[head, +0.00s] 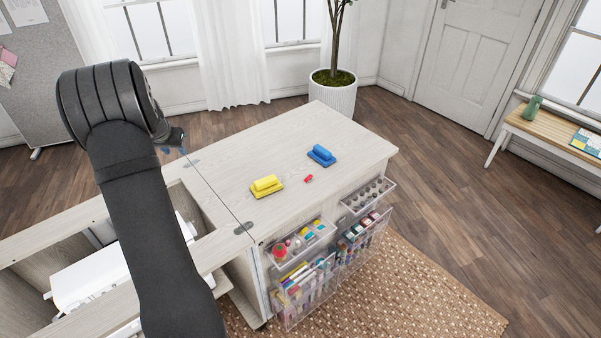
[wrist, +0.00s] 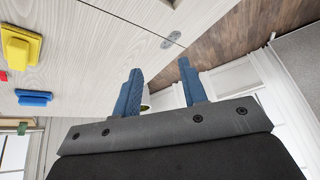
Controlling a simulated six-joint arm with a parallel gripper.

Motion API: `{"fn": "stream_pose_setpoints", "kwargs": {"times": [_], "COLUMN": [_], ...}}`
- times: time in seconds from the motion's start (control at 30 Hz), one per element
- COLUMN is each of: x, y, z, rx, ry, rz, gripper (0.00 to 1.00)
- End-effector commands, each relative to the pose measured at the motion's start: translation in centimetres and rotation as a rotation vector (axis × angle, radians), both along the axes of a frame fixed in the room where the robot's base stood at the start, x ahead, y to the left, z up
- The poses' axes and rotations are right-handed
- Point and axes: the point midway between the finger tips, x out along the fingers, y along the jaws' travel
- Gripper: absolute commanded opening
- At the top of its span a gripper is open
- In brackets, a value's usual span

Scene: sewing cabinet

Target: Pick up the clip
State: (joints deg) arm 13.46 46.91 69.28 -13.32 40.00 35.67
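A small red piece, which looks like the clip (head: 308,179), lies on the pale wooden cabinet top (head: 340,125), between a yellow block with a handle (head: 266,187) and a blue one (head: 321,156). In the wrist view the red clip (wrist: 3,76) is at the left edge, partly cut off, near the yellow block (wrist: 20,46) and the blue block (wrist: 34,98). My gripper (head: 174,150) is near the cabinet's far left side, well left of the clip. In the wrist view its blue fingers (wrist: 160,88) are apart, with nothing held between them.
Open clear drawers (head: 302,245) with sewing supplies stick out of the cabinet's front. An open well with a white machine (head: 85,275) lies at the left. Hinges (head: 243,228) mark the top's left edge. A potted plant (head: 333,95) stands behind. Much of the top is bare.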

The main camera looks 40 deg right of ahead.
Motion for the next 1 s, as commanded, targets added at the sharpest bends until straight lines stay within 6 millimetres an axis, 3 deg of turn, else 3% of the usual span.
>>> {"fn": "stream_pose_setpoints", "kwargs": {"times": [0.07, 0.17, 0.3, 0.4, 0.5, 0.6, 0.7, 0.83, 1.0], "x": [-0.9, -3.4, -9.5, -14.5, -18.9, -22.2, -24.1, -24.8, -24.7], "y": [-1.9, -6.4, -14.7, -19.9, -23.6, -26.0, -27.3, -28.0, -29.3], "z": [0.1, 0.4, 0.7, 1.0, 1.2, 1.3, 1.4, 0.5, -2.7], "rx": [0.002, 0.005, 0.014, 0.019, 0.023, 0.025, 0.025, 0.026, 0.027], "ry": [0.004, 0.014, 0.038, 0.052, 0.064, 0.073, 0.077, 0.080, 0.082], "rz": [-0.041, -0.144, -0.364, -0.520, -0.651, -0.744, -0.798, -0.818, -0.818], "gripper": [0.39, 0.39, 0.39, 0.39, 0.39, 0.39, 0.39, 0.39, 0.39]}}
